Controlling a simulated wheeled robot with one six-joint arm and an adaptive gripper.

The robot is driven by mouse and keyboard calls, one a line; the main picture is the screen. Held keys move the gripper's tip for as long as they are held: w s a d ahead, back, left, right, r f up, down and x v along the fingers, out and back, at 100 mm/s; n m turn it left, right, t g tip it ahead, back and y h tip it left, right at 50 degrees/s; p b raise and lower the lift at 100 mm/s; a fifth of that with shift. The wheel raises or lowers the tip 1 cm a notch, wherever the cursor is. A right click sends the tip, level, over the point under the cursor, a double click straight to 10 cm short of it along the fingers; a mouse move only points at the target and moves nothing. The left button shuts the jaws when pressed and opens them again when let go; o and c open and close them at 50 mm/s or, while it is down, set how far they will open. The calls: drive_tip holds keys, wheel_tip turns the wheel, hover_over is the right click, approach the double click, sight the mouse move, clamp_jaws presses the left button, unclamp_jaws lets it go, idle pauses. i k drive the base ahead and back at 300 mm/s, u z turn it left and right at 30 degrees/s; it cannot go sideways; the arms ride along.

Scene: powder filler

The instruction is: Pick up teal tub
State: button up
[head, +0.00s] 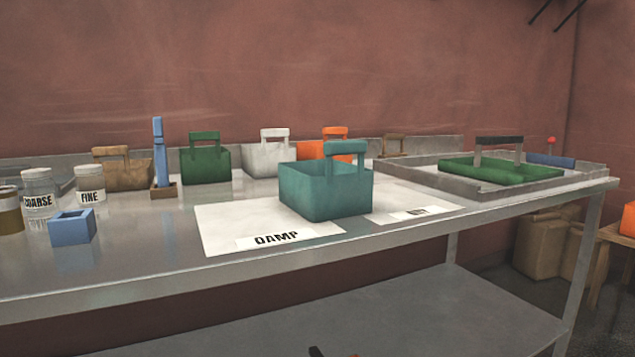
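The teal tub (325,191) stands upright near the front edge of the metal table, in the middle of the head view. It is an open box with a raised handle (345,147) on its right side. It sits on a white sheet (222,224), behind a label reading DAMP (277,239). Nothing is seen touching the handle. My gripper is not clearly in view. A small dark sliver with a bit of orange shows at the bottom edge, and I cannot tell what it is.
Behind stand a green tub (206,166), a white tub (266,160), an orange tub (311,150) and a brown tub (130,173). Jars (38,190) and a small blue box (72,227) are at left. A grey tray (425,181) holding a green tub (500,170) is at right.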

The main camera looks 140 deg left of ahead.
sight(328, 189)
drive_tip(key=u, duration=4.55)
drive_tip(key=k, duration=0.5)
drive_tip(key=u, duration=1.4)
drive_tip(key=i, duration=1.3)
drive_tip(key=z, duration=1.8)
